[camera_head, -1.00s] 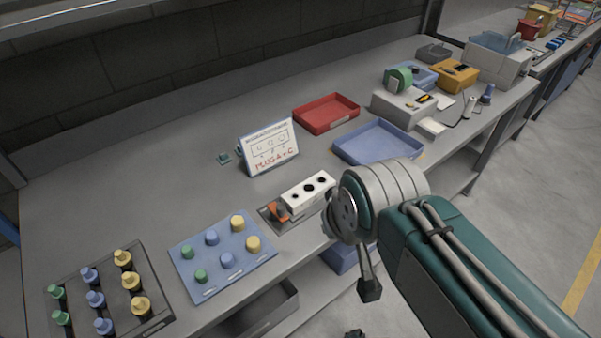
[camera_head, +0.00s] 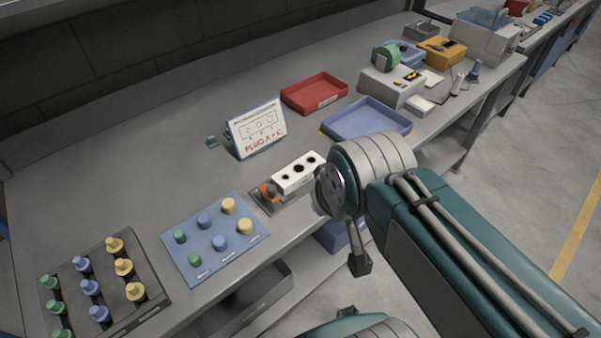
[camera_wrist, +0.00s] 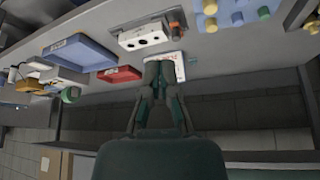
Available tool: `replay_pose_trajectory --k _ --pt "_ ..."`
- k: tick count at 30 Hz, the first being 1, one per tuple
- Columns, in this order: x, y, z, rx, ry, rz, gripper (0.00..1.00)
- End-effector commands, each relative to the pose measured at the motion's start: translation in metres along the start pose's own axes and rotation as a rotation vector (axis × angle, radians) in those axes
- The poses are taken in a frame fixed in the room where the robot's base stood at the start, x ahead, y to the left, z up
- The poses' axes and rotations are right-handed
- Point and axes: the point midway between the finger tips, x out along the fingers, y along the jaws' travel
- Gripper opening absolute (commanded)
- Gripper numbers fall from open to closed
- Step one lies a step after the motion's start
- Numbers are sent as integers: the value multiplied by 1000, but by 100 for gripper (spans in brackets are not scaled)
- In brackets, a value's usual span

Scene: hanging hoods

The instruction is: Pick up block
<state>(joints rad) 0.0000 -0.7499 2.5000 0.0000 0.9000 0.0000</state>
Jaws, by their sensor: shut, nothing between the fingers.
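A white block (camera_head: 297,173) with several dark holes lies at the front edge of the bench, on a grey plate (camera_head: 262,204) beside an orange clamp-like part (camera_head: 268,191). It also shows in the wrist view (camera_wrist: 143,39), which appears upside down. My gripper (camera_wrist: 158,70) is shut and empty in the wrist view, its fingertips overlapping the white sign (camera_wrist: 178,66) there. In the head view part of my gripper (camera_head: 359,263) hangs below the wrist, off the bench's front edge, right of the block and apart from it. The rest of it is hidden behind the wrist.
A blue board (camera_head: 211,258) with green, blue and yellow plugs and a dark rack (camera_head: 150,305) of similar plugs stand left. A sign (camera_head: 256,130), red tray (camera_head: 314,105) and blue tray (camera_head: 399,126) stand behind. Bare bench (camera_head: 110,180) lies at the left back.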

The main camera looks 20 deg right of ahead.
Motion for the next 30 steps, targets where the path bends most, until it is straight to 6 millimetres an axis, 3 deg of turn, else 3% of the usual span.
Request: replay_pose_trajectory --k 5,12,20,30 --pt "0 0 0 0 0 0 0" --pt "8 3 -17 90 -38 27 100" --pt "45 13 -68 383 -121 142 100" --pt "121 19 -125 748 -153 327 100"
